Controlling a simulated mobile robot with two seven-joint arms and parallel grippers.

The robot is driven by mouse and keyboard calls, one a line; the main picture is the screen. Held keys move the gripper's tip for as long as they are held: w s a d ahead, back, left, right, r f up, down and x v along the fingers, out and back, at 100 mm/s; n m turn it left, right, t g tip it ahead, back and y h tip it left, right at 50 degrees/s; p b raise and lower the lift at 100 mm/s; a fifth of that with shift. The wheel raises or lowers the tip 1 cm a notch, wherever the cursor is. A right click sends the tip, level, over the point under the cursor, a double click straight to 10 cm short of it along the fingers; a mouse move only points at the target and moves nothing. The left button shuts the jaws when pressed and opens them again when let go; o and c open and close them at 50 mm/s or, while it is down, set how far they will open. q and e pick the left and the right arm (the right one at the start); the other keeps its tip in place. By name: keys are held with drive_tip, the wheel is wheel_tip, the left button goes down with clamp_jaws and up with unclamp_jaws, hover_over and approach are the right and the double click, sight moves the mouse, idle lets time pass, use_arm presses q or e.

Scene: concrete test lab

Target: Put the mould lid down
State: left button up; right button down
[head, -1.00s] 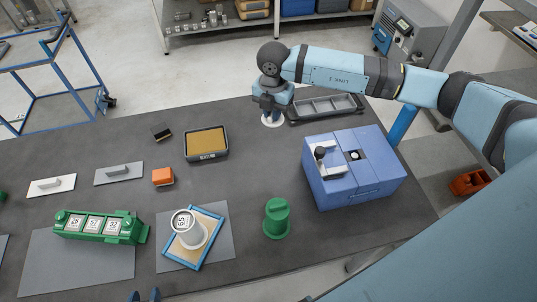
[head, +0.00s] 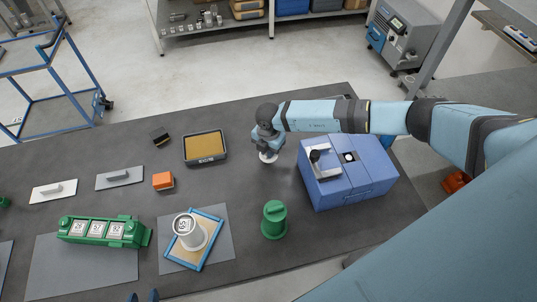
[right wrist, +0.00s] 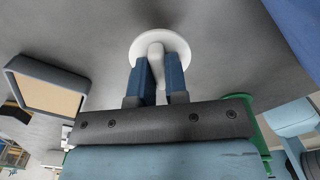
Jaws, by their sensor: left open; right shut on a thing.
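The mould lid, a round white disc with a knob (head: 268,158), is at the far middle of the dark table. My right gripper (head: 266,149) is shut on its knob, and the right wrist view shows the white disc (right wrist: 178,44) beyond the two blue fingers (right wrist: 156,72). I cannot tell whether the disc touches the table. A white cylinder with a marked top (head: 190,238) stands on a blue-framed board (head: 207,250) at the front. My left gripper (head: 145,297) shows only its blue fingertips at the bottom edge, apart and empty.
A blue case (head: 355,185) stands right of the lid, and a green canister (head: 274,222) in front of it. A tan-filled tray (head: 205,158) and an orange block (head: 163,181) lie to the left. Bare tabletop lies between tray, canister and case.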

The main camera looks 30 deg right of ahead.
wheel_tip(320, 180, down, 3)
drive_tip(key=shift+f, duration=0.15)
use_arm(q)
drive_tip(key=shift+w+d+r, duration=0.1)
drive_tip(key=shift+w+r, duration=0.2)
drive_tip(key=shift+w, duration=0.15)
use_arm(e)
drive_tip(key=shift+f, duration=0.15)
drive_tip(key=c, duration=1.1)
unclamp_jaws()
use_arm(q)
drive_tip(key=shift+s+a+f, duration=0.2)
drive_tip(key=shift+s, duration=0.05)
drive_tip(key=shift+s, duration=0.1)
